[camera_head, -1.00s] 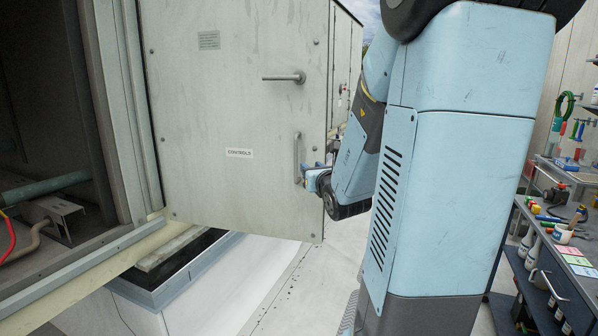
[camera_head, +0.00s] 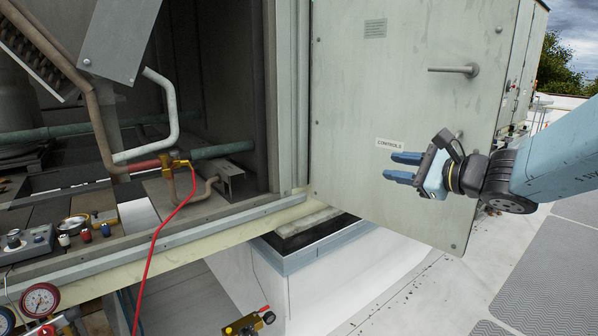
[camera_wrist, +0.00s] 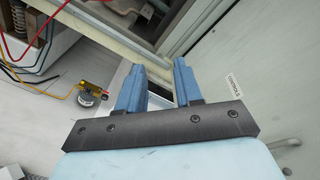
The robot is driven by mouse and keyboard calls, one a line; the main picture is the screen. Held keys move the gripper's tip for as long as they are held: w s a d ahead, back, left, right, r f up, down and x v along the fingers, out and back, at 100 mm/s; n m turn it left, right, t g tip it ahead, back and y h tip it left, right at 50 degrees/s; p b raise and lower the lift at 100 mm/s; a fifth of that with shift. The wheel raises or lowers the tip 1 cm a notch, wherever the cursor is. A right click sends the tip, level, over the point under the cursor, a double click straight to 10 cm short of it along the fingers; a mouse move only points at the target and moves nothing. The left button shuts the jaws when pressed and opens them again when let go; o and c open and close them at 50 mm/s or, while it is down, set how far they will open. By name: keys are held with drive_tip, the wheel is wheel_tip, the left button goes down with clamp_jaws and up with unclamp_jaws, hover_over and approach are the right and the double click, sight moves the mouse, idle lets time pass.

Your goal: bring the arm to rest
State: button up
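My gripper (camera_head: 391,167) is open and empty, its two blue fingers pointing left in front of the open cabinet door (camera_head: 400,100). It is beside the CONTROLS label (camera_head: 391,144) in the picture. In the wrist view my gripper (camera_wrist: 158,68) has a clear gap between its fingers and nothing in it. The upper door handle (camera_head: 455,70) is above the gripper. The lower vertical handle is mostly hidden behind the gripper. A handle shows at the lower right of the wrist view (camera_wrist: 283,143), apart from the fingers.
Left of the door is the open cabinet with pipes (camera_head: 165,110) and a red hose (camera_head: 160,235). A pressure gauge (camera_head: 40,299) and a control box (camera_head: 25,243) are at lower left. Pale roof floor (camera_head: 400,300) is clear below the door.

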drive_tip(key=s+a+f+n+g+h, duration=0.1)
drive_tip(key=s+a+f+n+g, duration=0.15)
drive_tip(key=s+n, duration=0.3)
drive_tip(key=s+a+f+n+g+h, duration=0.1)
drive_tip(key=s+a+n+g, duration=0.25)
drive_tip(key=s+n, duration=0.2)
drive_tip(key=s+d+n+g+h, duration=0.1)
drive_tip(key=s+d+n+h, duration=0.5)
drive_tip(key=d+n+h, duration=0.2)
drive_tip(key=shift+d+f, duration=0.25)
drive_tip(key=shift+f, duration=0.2)
drive_tip(key=shift+s, duration=0.1)
